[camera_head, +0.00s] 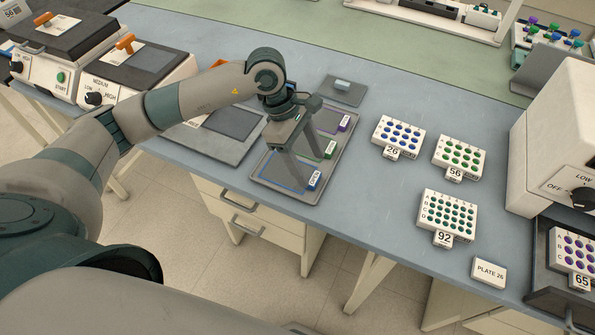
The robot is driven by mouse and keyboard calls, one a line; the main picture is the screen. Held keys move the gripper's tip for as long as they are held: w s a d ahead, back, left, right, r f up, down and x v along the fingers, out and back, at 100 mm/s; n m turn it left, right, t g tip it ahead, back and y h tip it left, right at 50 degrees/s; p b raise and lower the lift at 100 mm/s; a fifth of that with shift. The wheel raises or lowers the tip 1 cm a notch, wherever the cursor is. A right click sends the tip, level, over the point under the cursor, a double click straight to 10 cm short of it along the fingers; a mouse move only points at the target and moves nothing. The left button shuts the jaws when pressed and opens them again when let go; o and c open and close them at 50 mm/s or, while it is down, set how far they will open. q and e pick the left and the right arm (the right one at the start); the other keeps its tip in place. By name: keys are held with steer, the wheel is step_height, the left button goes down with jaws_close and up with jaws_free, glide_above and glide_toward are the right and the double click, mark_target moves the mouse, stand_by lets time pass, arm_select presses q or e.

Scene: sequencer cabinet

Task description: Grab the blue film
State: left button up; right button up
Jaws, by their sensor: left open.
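The blue film (286,174) lies at the near end of a grey tray (262,183). It is a clear sheet with a blue outline and a blue labelled tab (315,179) on its right. A green-tabbed film (330,149) and a purple-tabbed film (344,122) lie behind it in the same tray. My left gripper (303,157) is open and points down over the tray, close to the blue and green films. Its fingers hide parts of these films. I cannot tell whether a finger touches the blue film. My right gripper is not in view.
A dark flat plate (234,123) lies left of the tray, and a small grey pad (343,90) lies behind it. Numbered well plates (397,135) stand to the right. A white machine (555,140) stands at the far right. The bench between tray and plates is clear.

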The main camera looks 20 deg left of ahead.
mark_target(316, 178)
arm_select(q)
steer(key=p+x, duration=0.1)
steer(key=x, duration=0.1)
steer(key=shift+s+d+f+p, duration=0.2)
steer(key=shift+d+f+p, duration=0.05)
steer(key=shift+f+p, duration=0.05)
steer(key=shift+d+f, duration=0.15)
steer(key=shift+f, duration=0.35)
steer(key=c, duration=1.1)
